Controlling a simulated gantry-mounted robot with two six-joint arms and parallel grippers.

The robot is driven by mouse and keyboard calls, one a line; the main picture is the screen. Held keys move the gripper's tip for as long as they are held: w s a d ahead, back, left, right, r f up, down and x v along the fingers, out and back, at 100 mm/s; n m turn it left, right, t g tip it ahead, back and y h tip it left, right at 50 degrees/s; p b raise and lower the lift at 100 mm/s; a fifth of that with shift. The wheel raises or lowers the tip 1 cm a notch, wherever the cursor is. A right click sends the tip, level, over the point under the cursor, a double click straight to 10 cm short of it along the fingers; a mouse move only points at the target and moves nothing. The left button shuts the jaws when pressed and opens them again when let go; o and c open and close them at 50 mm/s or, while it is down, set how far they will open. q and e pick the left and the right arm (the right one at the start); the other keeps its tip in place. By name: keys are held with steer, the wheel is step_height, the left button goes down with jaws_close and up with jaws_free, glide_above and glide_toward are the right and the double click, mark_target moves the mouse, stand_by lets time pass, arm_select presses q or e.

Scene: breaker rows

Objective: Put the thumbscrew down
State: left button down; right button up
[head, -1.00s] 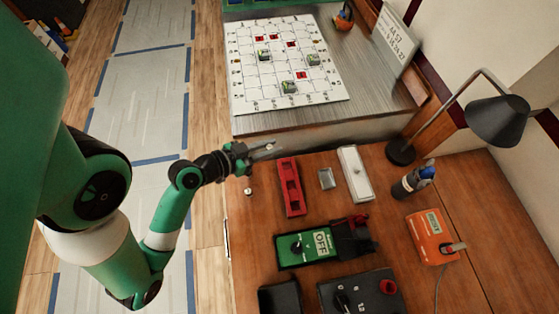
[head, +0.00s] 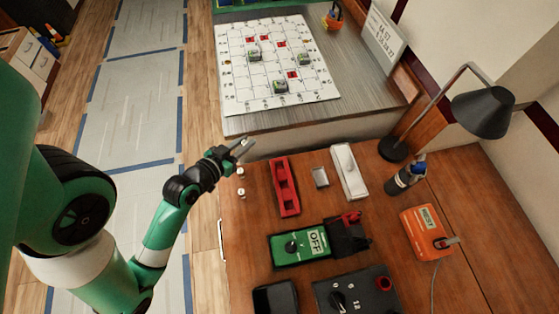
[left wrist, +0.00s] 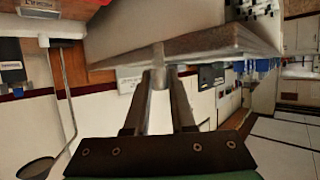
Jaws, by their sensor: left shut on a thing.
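My left gripper (head: 244,146) is above the far left corner of the wooden bench. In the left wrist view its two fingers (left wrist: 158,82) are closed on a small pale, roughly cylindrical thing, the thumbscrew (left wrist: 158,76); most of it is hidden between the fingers. In the head view the thumbscrew is too small to make out in the jaws. Two small pale knobs stand on the bench's left edge, one just below the gripper (head: 240,171) and one nearer (head: 240,193). My right gripper is not in view.
The bench (head: 250,225) holds a red tray (head: 285,187), a small grey block (head: 320,177), a white box (head: 349,172), a green OFF switch unit (head: 299,248), an orange meter (head: 427,233) and a lamp (head: 482,110). A higher grey table (head: 345,65) with a white board (head: 235,75) stands behind.

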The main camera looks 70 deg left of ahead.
arm_select(q)
steer(key=w+d+f+b, duration=0.1)
steer(key=w+f, duration=0.1)
steer(key=w+d+f+b, duration=0.1)
steer(key=w+f, duration=0.1)
steer(key=w, duration=0.1)
steer(key=w+d+f+b, duration=0.1)
steer(key=w+f, duration=0.1)
steer(key=w, duration=0.1)
steer(key=shift+w+d+f, duration=0.15)
steer(key=shift+f, duration=0.15)
steer(key=shift+w+f, duration=0.3)
steer(key=shift+f, duration=0.05)
steer(key=shift+w+d+f+b, duration=0.15)
steer(key=shift+f+b, duration=0.25)
steer(key=shift+f, duration=0.55)
steer(key=shift+w+d+f+b, duration=0.15)
steer(key=shift+f+b, duration=0.25)
steer(key=shift+f, duration=0.55)
steer(key=shift+a, duration=0.15)
steer(key=shift+f, duration=0.15)
steer(key=c, duration=0.8)
jaws_free()
steer(key=shift+o, duration=0.2)
